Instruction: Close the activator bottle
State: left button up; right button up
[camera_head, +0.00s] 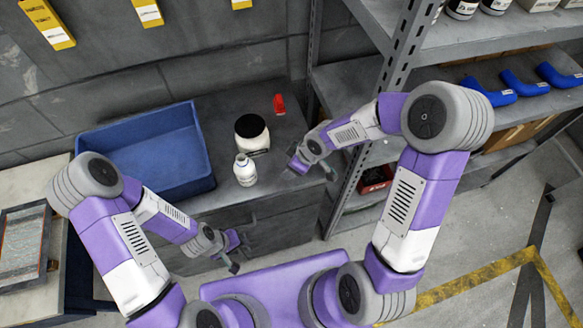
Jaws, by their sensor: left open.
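A small white bottle (245,172) stands upright near the front of the dark grey bench top. I take it for the activator bottle; whether a cap is on its narrow white top is too small to tell. My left gripper (234,254) is open, low in front of the bench and below the bottle in the picture, apart from it. My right gripper (291,172) is to the right of the bottle, near the bench's right end. Its fingers are small and partly hidden, so I cannot tell whether it holds anything.
A white jar with a black lid (251,127) stands just behind the bottle. A red object (279,104) lies further back. A blue bin (150,152) fills the bench's left side. A metal shelf upright (350,200) stands close to the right arm.

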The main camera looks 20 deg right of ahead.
jog(key=c, duration=1.1)
jog(key=shift+r, duration=0.1)
notch_tip(320, 180, up, 10)
jog(key=p, duration=0.3)
